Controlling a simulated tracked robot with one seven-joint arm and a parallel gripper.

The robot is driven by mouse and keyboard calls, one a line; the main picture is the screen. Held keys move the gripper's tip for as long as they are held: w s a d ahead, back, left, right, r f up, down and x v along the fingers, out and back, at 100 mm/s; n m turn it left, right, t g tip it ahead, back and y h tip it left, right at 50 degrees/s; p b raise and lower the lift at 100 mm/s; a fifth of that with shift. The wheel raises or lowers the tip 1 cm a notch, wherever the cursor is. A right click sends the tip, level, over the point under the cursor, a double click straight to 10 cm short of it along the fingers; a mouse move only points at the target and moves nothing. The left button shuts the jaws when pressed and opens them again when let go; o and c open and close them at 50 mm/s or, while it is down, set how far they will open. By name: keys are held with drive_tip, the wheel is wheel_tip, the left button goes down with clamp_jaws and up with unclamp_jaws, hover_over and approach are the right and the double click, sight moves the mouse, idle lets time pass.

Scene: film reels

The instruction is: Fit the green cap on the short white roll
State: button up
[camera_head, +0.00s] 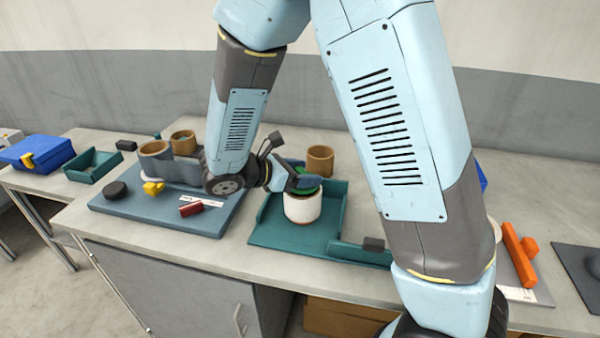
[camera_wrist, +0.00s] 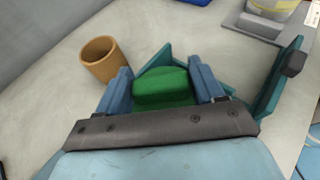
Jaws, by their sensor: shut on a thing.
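The short white roll (camera_head: 303,208) stands upright on the teal tray (camera_head: 270,236) in the head view. The green cap (camera_head: 306,191) is directly over the roll's top, and I cannot tell whether it is seated or just above it. My gripper (camera_head: 300,180) is shut on the cap. In the wrist view, the green cap (camera_wrist: 163,90) sits between the two blue fingers of my gripper (camera_wrist: 163,82). The white roll is hidden there behind the cap and gripper.
A tan cup (camera_head: 320,160) stands behind the tray; it also shows in the wrist view (camera_wrist: 101,60). A blue-grey board (camera_head: 165,212) with a black disc (camera_head: 116,190) and a red block (camera_head: 191,209) lies left. An orange piece (camera_head: 518,255) lies right. My arm hides part of the bench.

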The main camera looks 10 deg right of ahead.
drive_tip(key=shift+f, duration=0.55)
idle(0.4)
drive_tip(key=o, duration=0.8)
drive_tip(key=shift+c, duration=0.2)
drive_tip(key=v, duration=1.1)
drive_tip(key=shift+s, duration=0.1)
idle(0.4)
